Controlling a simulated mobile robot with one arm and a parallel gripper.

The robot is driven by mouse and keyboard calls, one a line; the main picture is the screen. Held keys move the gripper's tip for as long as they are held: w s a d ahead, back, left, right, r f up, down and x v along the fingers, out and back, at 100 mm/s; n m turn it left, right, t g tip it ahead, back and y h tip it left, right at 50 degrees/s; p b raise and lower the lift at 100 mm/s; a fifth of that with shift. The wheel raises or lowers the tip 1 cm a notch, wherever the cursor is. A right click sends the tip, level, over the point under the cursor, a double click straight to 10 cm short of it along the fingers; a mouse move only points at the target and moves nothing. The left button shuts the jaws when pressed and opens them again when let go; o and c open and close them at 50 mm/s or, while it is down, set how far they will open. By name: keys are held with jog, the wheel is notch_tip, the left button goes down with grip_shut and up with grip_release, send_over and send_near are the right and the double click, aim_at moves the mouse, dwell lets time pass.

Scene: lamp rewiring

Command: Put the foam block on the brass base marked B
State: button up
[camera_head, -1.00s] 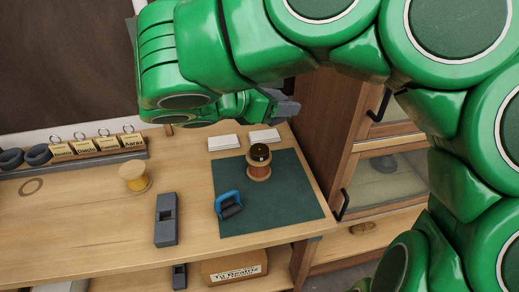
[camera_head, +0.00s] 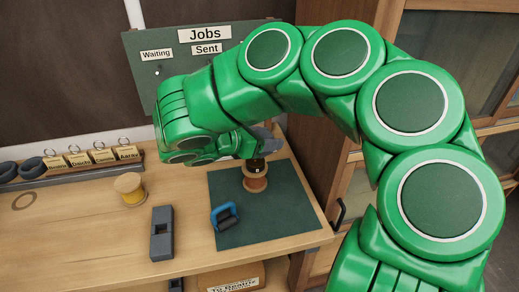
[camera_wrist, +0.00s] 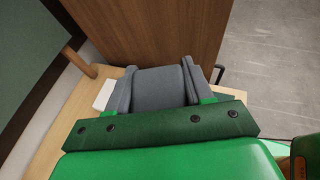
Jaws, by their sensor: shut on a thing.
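My gripper (camera_head: 268,140) is at the end of the green arm, over the back of the workbench. In the wrist view its grey fingers (camera_wrist: 158,85) are closed on a plain grey block (camera_wrist: 158,88), which looks like the foam block. The block's far side and lower part are hidden. In the head view the gripper appears just above and behind a wooden spool (camera_head: 255,181); I cannot tell the gap. No brass base and no letter B can be made out in either view.
A green mat (camera_head: 285,215) holds the spool and a blue-handled tool (camera_head: 224,216). A grey slotted block (camera_head: 161,233) and a yellow spool (camera_head: 130,189) stand left. Name tags (camera_head: 103,155) line the back. A Jobs board (camera_head: 205,35) hangs behind; a wooden cabinet is right.

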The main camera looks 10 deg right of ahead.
jog(key=shift+w+f, duration=1.9)
jog(key=shift+w, duration=0.2)
jog(key=shift+w+f, duration=1.85)
jog(key=shift+w, duration=0.25)
jog(key=shift+f, duration=1.45)
jog(key=shift+f, duration=0.1)
jog(key=o, duration=1)
jog(key=shift+a, duration=0.1)
jog(key=v, duration=1.1)
jog(key=shift+a+r, duration=0.25)
jog(key=shift+r, duration=0.15)
